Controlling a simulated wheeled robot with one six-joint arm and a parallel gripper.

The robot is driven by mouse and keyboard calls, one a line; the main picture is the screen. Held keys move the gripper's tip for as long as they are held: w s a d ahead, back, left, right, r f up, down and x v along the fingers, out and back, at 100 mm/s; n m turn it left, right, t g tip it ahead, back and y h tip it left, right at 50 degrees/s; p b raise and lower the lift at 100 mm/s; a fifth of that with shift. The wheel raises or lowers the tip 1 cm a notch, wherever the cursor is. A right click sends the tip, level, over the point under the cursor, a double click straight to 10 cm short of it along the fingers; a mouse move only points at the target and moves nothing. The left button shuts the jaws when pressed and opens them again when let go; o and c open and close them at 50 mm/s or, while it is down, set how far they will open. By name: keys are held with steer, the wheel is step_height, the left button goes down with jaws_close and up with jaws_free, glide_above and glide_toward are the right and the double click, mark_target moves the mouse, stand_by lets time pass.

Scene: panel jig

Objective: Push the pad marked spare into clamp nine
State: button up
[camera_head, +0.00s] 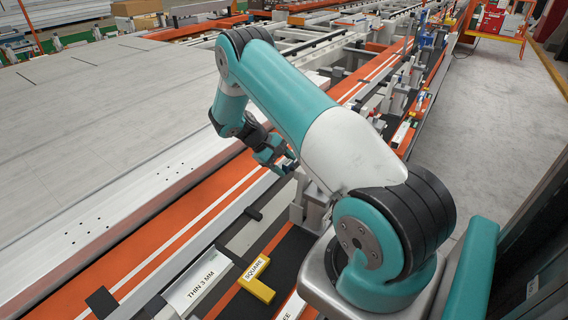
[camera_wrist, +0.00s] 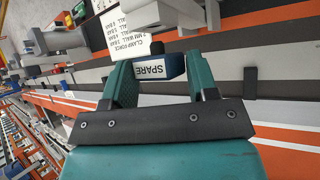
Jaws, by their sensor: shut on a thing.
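The pad marked SPARE (camera_wrist: 160,69) is a dark blue block with a white label, seen in the wrist view. My gripper (camera_wrist: 158,75) is shut on it, with one teal finger at each side of the pad. In the head view my gripper (camera_head: 284,165) hangs over the jig rails near the middle, and the pad is too small to make out there. I see no marking that reads nine, so I cannot tell which clamp is clamp nine.
A white card (camera_wrist: 128,29) headed CLAMP FORCE is just beyond the pad. In the head view a yellow SQUARE (camera_head: 257,286) and a tray labelled THIN 3 MM (camera_head: 196,281) lie in front. Several clamps (camera_head: 398,98) line the rail behind my arm. Grey floor (camera_head: 490,110) is clear at right.

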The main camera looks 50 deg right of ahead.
steer(key=shift+s+d+f+p, duration=0.1)
steer(key=shift+s+p, duration=0.2)
steer(key=shift+s, duration=0.8)
steer(key=o, duration=1.2)
steer(key=shift+c, duration=0.2)
steer(key=v, duration=1.7)
steer(key=shift+b, duration=0.4)
steer(key=shift+w, duration=0.1)
